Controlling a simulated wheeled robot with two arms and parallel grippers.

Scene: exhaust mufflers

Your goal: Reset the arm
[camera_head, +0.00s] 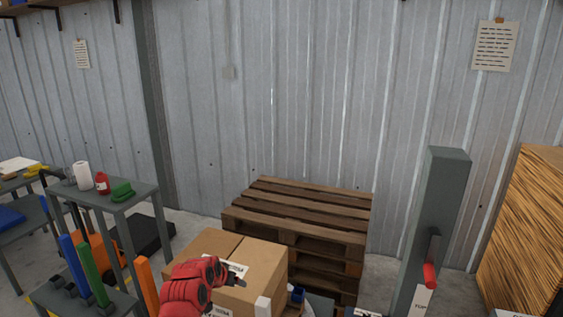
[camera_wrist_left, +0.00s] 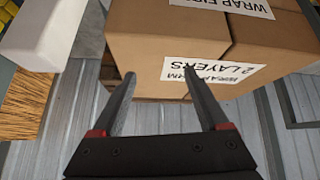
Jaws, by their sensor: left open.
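My left arm (camera_head: 190,288), red and jointed, reaches in at the bottom of the head view. My left gripper (camera_head: 238,273) shows small and dark against a cardboard box (camera_head: 265,258). In the left wrist view my left gripper (camera_wrist_left: 159,75) is open, with nothing between its two dark fingers. The cardboard box (camera_wrist_left: 150,45) with white printed labels lies beyond the fingertips there; I cannot tell whether they touch it. My right gripper is in neither view.
Stacked wooden pallets (camera_head: 300,208) stand behind the box against the metal wall. A grey post (camera_head: 436,215) with a red-handled lever is at the right. A grey table (camera_head: 140,192) with a green item, red bottle and white roll is at the left. Striped wooden stock (camera_head: 530,235) stands far right.

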